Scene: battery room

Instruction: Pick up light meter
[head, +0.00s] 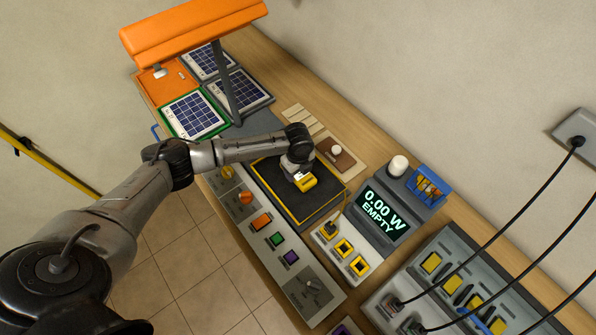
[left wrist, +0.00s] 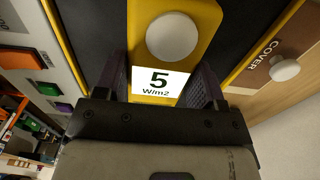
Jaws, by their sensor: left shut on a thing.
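The light meter (left wrist: 202,12) is a yellow block with a round white sensor dome and a white display that reads 5 W/m2. In the head view the light meter (head: 306,184) is over the dark, yellow-edged pad (head: 268,185). My left gripper (head: 297,172) comes down on it from above. In the left wrist view the two fingers of my left gripper (left wrist: 166,85) are on either side of the meter and shut on it. I cannot tell whether the meter touches the pad. My right gripper is not in view.
A display reading 0.00 W EMPTY (head: 384,212) stands to the right. A brown cover panel with a white knob (head: 337,150) lies just behind the pad. Solar panels (head: 194,114) sit under an orange lamp hood (head: 190,28). Black cables (head: 500,240) hang at the right.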

